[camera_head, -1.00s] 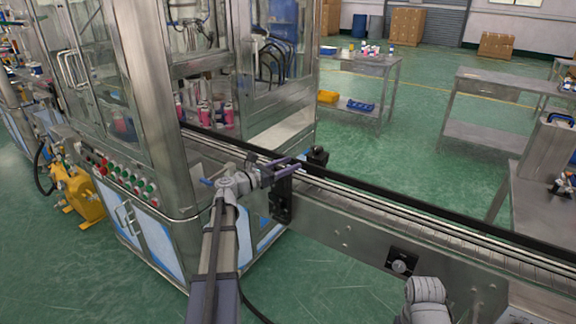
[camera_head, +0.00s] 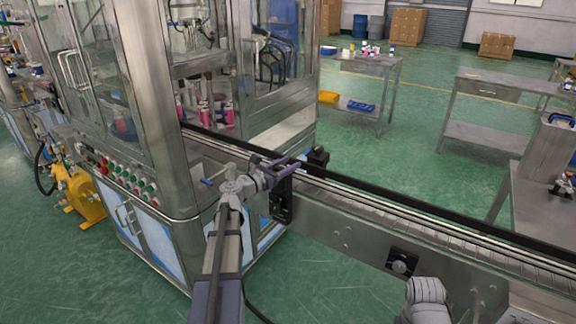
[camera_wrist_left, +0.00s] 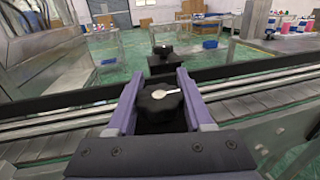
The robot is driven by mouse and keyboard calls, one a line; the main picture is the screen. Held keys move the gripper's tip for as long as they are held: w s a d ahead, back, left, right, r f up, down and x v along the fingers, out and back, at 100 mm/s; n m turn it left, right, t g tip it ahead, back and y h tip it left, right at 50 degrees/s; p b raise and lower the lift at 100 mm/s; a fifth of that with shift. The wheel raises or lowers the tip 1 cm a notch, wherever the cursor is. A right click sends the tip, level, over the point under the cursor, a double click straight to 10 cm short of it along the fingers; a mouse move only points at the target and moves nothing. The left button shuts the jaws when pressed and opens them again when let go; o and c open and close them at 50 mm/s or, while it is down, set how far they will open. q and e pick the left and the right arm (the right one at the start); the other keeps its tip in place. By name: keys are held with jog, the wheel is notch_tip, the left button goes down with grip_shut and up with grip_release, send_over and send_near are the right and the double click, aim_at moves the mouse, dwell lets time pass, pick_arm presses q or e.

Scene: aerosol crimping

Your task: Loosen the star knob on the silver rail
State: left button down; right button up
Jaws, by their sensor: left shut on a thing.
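The black star knob (camera_wrist_left: 160,97), with a pale round centre and pointer, sits between the two purple fingers of my left gripper (camera_wrist_left: 158,88) in the left wrist view. The fingers are shut on its sides. In the head view the left gripper (camera_head: 286,166) is at the near side of the conveyor, above a black bracket (camera_head: 281,200). The knob is mostly hidden there. The silver rail (camera_wrist_left: 62,125) runs along the conveyor on both sides of the gripper. My right gripper is not in view; only a grey part of my right arm shows at the lower right.
A second black knob and block (camera_wrist_left: 163,58) stand just beyond, at the far black rail (camera_head: 420,202). The machine cabinet (camera_head: 160,110) is close on the left. A blue-handled valve (camera_head: 213,179) is beside my left wrist. A dark switch plate (camera_head: 402,262) is on the conveyor's side.

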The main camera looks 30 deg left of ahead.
aim_at(276, 170)
pick_arm(q)
jog(key=shift+c, duration=1.4)
grip_release()
jog(key=shift+v, duration=3.9)
